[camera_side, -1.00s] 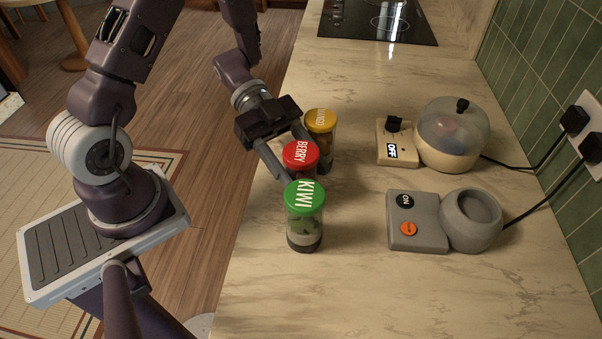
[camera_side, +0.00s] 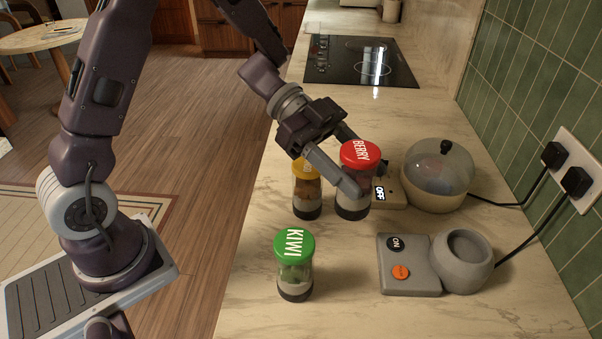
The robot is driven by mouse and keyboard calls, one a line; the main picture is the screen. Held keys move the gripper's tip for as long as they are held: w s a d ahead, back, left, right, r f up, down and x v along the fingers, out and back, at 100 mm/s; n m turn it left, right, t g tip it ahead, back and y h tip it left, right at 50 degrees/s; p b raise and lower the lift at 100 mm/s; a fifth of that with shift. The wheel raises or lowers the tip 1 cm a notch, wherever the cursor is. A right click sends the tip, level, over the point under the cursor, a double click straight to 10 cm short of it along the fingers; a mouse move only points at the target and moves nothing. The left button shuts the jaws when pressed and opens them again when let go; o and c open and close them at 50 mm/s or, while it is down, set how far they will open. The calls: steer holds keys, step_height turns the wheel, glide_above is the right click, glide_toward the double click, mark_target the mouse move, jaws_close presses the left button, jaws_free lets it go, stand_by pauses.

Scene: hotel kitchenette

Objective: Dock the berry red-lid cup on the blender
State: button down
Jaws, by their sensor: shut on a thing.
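The berry cup (camera_side: 360,155) has a red lid marked BERRY and a clear body with a dark base. My gripper (camera_side: 369,177) is shut on it just below the lid. The cup is nearly upright, right of the yellow-lid cup; its height above the counter is hard to tell. The grey blender base (camera_side: 411,282) stands lower right of the cup. Its panel has a dark ON label and an orange button, and its round, hollow socket (camera_side: 464,252) is empty. The far finger is partly hidden behind the lid.
The green-lid KIWI cup (camera_side: 294,268) stands at the front left. A cream appliance with a clear dome (camera_side: 437,177) and OFF switch stands behind the blender. Cords run to a wall socket. A cooktop (camera_side: 360,62) lies behind.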

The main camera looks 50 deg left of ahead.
steer(key=w+d+r+n+t, duration=0.1)
steer(key=w+d+n+t, duration=0.1)
steer(key=w+d, duration=0.5)
steer(key=w+d+r+n+t, duration=0.1)
steer(key=w+d+r+t, duration=0.15)
steer(key=d, duration=0.75)
steer(key=shift+g+y, duration=0.35)
steer(key=shift+y, duration=0.05)
steer(key=shift+w+d+f, duration=0.1)
steer(key=shift+f, duration=1.4)
steer(key=shift+w+d+f, duration=0.1)
steer(key=shift+f, duration=1.4)
steer(key=shift+f, duration=0.55)
steer(key=c, duration=0.9)
jaws_free()
steer(key=shift+o, duration=0.2)
steer(key=v, duration=1.1)
